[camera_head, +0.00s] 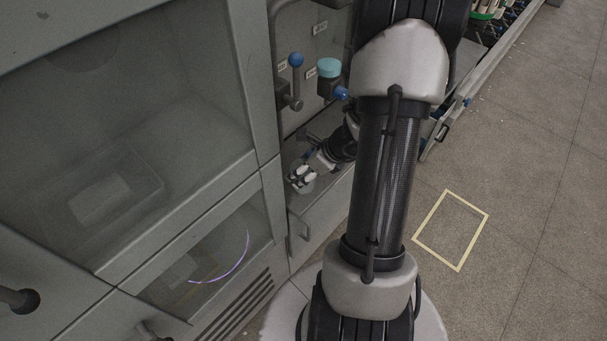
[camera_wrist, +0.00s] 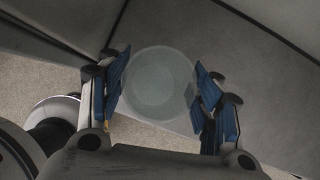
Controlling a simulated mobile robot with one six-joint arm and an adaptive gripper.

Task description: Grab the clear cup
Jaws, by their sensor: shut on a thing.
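The clear cup (camera_wrist: 157,84) shows in the wrist view as a round, see-through shape between the blue finger pads of my gripper (camera_wrist: 160,92). The pads touch it on its left and right sides, so my gripper is shut on it. In the head view my gripper (camera_head: 302,177) is small, inside the grey recess left of my arm. The cup is too small and too covered there to make out clearly.
A grey machine cabinet (camera_head: 262,120) with glass windows stands on the left. A blue-knobbed lever (camera_head: 296,60) and a teal-capped part (camera_head: 329,68) are above the recess. A yellow floor outline (camera_head: 451,230) lies on open floor at the right.

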